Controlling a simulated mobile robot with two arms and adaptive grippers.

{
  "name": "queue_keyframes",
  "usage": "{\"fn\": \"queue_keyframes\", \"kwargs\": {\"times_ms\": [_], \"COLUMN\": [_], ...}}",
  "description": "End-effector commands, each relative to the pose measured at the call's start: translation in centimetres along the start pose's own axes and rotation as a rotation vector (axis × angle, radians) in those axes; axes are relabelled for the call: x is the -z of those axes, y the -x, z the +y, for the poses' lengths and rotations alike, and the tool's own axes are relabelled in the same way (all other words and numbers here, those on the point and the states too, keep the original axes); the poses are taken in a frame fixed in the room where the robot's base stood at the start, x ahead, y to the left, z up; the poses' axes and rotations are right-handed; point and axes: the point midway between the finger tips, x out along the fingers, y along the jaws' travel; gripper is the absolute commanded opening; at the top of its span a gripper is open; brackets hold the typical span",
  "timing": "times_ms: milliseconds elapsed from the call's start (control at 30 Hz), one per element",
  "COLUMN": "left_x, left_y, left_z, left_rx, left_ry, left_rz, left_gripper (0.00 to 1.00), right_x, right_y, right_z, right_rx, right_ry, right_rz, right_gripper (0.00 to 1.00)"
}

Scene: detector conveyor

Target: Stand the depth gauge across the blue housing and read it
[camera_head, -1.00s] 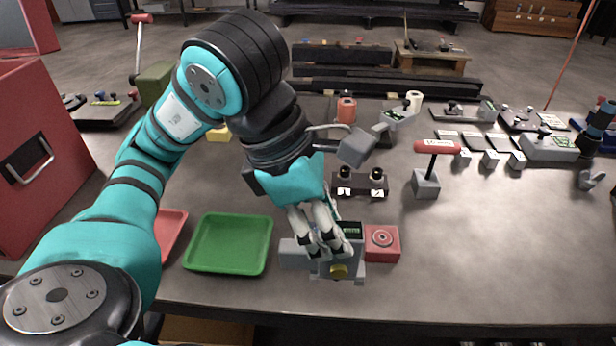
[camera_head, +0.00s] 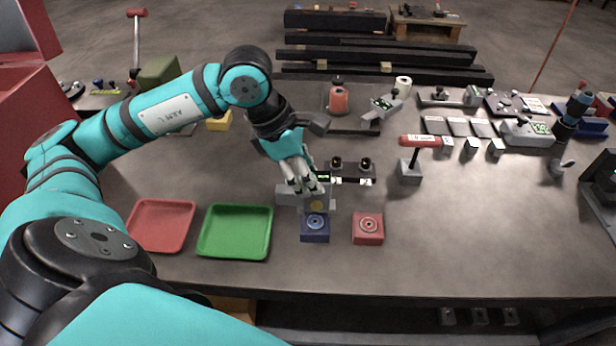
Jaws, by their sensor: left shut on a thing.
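My left gripper (camera_head: 303,190) is shut on the depth gauge, a grey instrument with a small green display (camera_head: 323,177) and a yellow round part (camera_head: 316,205) low on its front. The gripper's fingers hide part of the gauge. The blue housing (camera_head: 315,229), a small block with a ringed hole on top, lies just in front of the gauge in the picture. The gauge overlaps the housing's far edge; I cannot tell whether it touches it or hangs above and behind it. My right gripper is not in view.
A red housing (camera_head: 367,230) sits just right of the blue one. A green tray (camera_head: 236,254) and a red tray (camera_head: 160,246) lie to the left. A red-handled T-shaped tool (camera_head: 420,141) stands behind right. The front right of the table is clear.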

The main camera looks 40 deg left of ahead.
Motion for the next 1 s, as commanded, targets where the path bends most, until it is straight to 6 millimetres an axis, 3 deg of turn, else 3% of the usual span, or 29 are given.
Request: {"fn": "queue_keyframes", "kwargs": {"times_ms": [200, 1000], "left_x": [0.8, 1.3], "left_y": [-1.9, -3.2], "left_z": [-0.1, -0.1], "left_rx": [0.0, 0.0], "left_ry": [0.0, 0.0], "left_rz": [-0.001, -0.002], "left_gripper": [0.0, 0.0], "right_x": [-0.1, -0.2], "right_y": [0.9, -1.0], "right_z": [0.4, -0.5], "right_rx": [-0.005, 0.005], "right_ry": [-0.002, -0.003], "right_rz": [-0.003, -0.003], "right_gripper": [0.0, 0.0]}}
